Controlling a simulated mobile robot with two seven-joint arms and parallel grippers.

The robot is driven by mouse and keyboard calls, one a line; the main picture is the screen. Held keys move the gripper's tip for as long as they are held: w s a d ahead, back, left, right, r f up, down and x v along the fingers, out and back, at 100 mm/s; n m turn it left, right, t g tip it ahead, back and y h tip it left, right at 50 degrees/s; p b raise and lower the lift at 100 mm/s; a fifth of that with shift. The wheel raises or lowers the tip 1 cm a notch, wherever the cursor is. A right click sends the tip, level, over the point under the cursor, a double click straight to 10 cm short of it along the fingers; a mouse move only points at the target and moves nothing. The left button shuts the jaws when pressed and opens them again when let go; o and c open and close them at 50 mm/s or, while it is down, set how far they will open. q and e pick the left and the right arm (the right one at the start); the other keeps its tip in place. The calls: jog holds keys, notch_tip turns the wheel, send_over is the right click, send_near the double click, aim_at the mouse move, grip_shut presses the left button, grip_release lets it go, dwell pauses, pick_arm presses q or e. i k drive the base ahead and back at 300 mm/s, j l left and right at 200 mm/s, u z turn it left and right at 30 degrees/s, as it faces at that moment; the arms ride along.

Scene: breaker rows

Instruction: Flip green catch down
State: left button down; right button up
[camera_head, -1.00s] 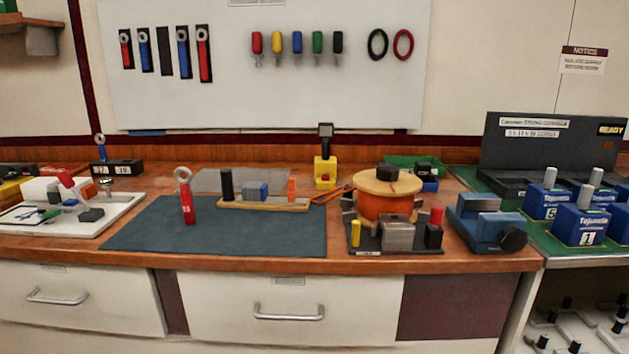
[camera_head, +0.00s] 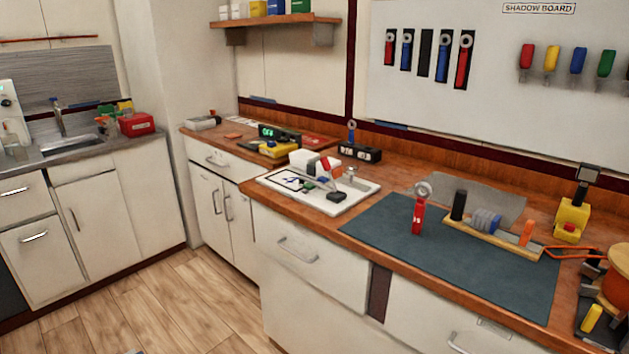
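I cannot pick out a green catch for certain. A small green piece (camera_head: 308,186) lies on the white board (camera_head: 362,189) at the middle of the bench, beside a red-tipped lever (camera_head: 326,166) and a dark block (camera_head: 337,196). It is too small to tell whether it is a catch or which way it points. A green-handled tool (camera_head: 606,63) hangs on the shadow board at the right. Neither of my grippers is in view.
The wooden bench holds a dark mat (camera_head: 390,222) with a red ring-topped tool (camera_head: 419,207) and a wooden strip (camera_head: 480,235). A yellow device (camera_head: 277,148) stands farther left. A sink counter (camera_head: 95,148) is at far left. The floor (camera_head: 185,300) is clear.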

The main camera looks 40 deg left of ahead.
aim_at(309, 186)
jog(key=u, duration=1.1)
